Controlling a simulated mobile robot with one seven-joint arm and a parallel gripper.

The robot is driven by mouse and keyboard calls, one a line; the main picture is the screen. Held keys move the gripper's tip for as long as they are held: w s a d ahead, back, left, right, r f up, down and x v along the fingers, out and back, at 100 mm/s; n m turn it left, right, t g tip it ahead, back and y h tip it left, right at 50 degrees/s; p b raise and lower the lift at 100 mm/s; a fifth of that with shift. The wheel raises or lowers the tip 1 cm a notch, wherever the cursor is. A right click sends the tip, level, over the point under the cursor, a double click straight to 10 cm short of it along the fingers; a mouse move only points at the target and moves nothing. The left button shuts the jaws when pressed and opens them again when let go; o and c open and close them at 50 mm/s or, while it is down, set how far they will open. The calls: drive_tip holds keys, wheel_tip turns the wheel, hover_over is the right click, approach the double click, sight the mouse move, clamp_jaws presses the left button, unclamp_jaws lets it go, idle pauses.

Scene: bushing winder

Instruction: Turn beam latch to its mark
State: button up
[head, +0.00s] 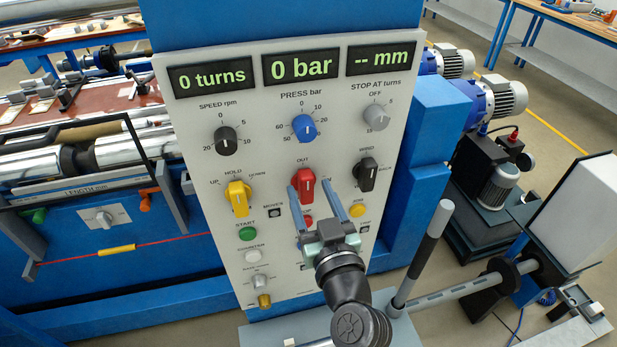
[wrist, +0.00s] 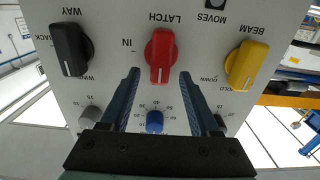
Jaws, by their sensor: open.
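The red latch knob (head: 304,188) is on the grey control panel, below the word OUT. It also shows in the wrist view (wrist: 161,50), under the upside-down word LATCH, with IN to its left. Its white line points toward OUT in the head view. My gripper (head: 309,184) is open, its two blue fingers pointing at the panel, one to each side of the red knob. In the wrist view the fingertips (wrist: 159,73) flank the knob's lower end with gaps at both sides. I cannot tell whether the tips reach its depth.
The yellow beam knob (head: 239,198) is left of the latch knob and the black way knob (head: 367,174) is right. The blue press knob (head: 304,128) is above. Displays read 0 turns, 0 bar and -- mm. A grey lever (head: 425,250) stands right of my wrist.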

sight(306, 187)
drive_tip(key=shift+x, duration=1.1)
clamp_jaws()
